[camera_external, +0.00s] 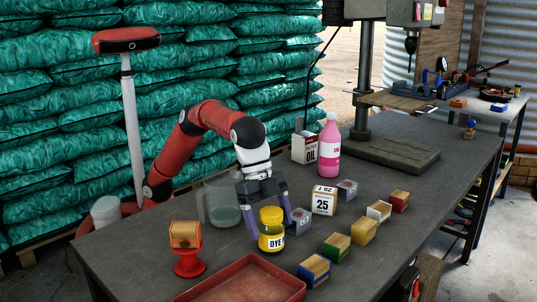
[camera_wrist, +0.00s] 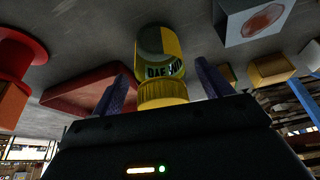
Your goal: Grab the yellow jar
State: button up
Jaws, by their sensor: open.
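The yellow jar (camera_external: 272,230) has a yellow lid and a dark-lettered label, and it stands upright on the dark workbench near its front middle. My gripper (camera_external: 268,210) is open, pointing down at the jar, with one finger at each side of it. In the wrist view the jar (camera_wrist: 160,65) appears upside down, its lid nearest the palm, between the two fingers (camera_wrist: 165,85). Gaps show between the jar and both fingers in that view. Contact with the fingers is not visible.
A red tray (camera_external: 245,280) lies in front of the jar. A grey block (camera_external: 301,222) stands close at its right, with several coloured blocks beyond. A glass pitcher (camera_external: 222,203) is behind left. A red stand (camera_external: 188,262) holds a wooden block (camera_external: 185,234). A pink bottle (camera_external: 329,148) stands farther back.

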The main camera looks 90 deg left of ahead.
jog(key=shift+x, duration=1)
jog(key=shift+r, duration=0.1)
jog(key=c, duration=1.1)
jog(key=shift+o, duration=0.2)
jog(key=shift+r, duration=0.1)
